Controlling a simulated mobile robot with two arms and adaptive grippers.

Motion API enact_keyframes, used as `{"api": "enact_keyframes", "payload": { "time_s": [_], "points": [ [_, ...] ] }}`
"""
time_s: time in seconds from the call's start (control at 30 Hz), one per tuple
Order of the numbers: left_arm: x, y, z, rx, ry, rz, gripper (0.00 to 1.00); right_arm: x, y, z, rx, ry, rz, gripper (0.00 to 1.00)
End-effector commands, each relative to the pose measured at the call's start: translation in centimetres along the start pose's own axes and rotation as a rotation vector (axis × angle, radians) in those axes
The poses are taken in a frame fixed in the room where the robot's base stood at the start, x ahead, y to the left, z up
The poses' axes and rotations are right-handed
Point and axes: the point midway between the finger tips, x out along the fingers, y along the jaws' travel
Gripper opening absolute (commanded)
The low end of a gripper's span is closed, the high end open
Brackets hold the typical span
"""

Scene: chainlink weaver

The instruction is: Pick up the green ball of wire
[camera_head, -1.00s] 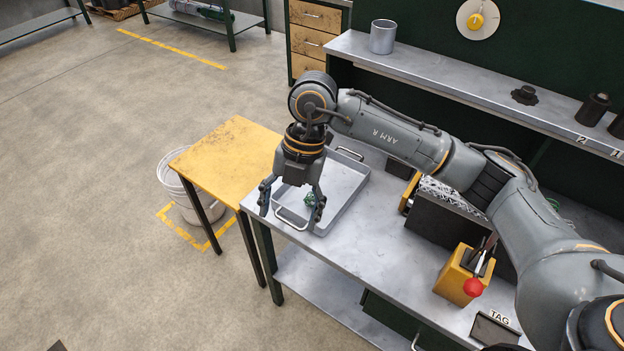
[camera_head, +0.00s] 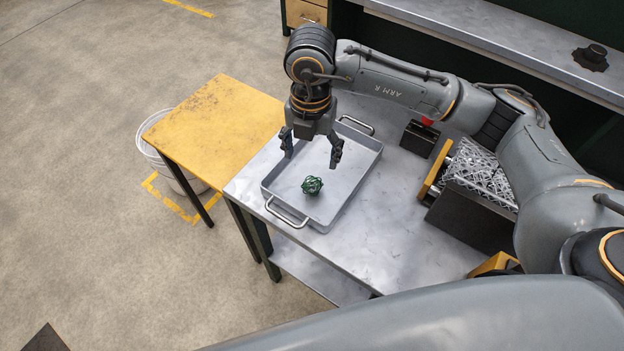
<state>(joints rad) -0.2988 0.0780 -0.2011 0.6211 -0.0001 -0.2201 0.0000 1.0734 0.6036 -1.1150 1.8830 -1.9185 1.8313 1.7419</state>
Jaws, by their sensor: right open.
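The green ball of wire (camera_head: 312,186) lies in a shallow metal tray (camera_head: 352,194), towards the tray's near left part. The tray has a handle at each end and stands on the metal workbench. My right gripper (camera_head: 311,158) points down over the tray. Its fingers are apart with nothing between them. In the picture it is just above the ball, apart from it, and the ball is fully visible. My left gripper is not in view; a large grey arm part (camera_head: 430,318) crosses the bottom right.
A yellow-topped table (camera_head: 215,125) adjoins the bench on the left, with a white bucket (camera_head: 160,160) beside it. A black machine holding metal mesh (camera_head: 478,175) stands on the bench to the right. A shelf (camera_head: 480,40) runs behind.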

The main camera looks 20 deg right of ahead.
Motion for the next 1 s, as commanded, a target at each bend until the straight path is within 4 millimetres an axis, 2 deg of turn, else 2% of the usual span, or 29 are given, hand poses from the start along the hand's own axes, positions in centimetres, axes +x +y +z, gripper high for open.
{"api": "enact_keyframes", "payload": {
  "time_s": [0.1, 0.27, 0.43, 0.57, 0.7, 1.0],
  "points": [
    [-0.5, -0.2, 0.6, 0.000, -0.009, -0.002, 0.69, 2.1, -0.1, -0.1, 0.001, 0.002, -0.002, 0.74],
    [-0.7, -0.3, 1.1, 0.000, -0.018, -0.003, 0.69, 3.8, 0.0, 0.0, 0.000, 0.001, 0.000, 0.74],
    [-1.3, -0.3, 0.7, -0.001, -0.012, -0.004, 0.69, 5.0, -0.2, -0.1, 0.000, 0.002, -0.003, 0.74],
    [-2.3, -0.4, 0.0, -0.001, -0.003, -0.005, 0.69, 6.9, -0.4, -0.3, 0.000, 0.003, -0.003, 0.74],
    [-2.4, -0.4, -0.3, -0.001, 0.001, -0.005, 0.69, 8.8, -0.3, -0.3, 0.000, 0.001, -0.002, 0.74],
    [-2.4, -0.3, -0.3, -0.001, 0.001, -0.003, 0.69, 9.4, -0.3, -0.2, -0.001, -0.001, 0.001, 0.74]
  ]
}}
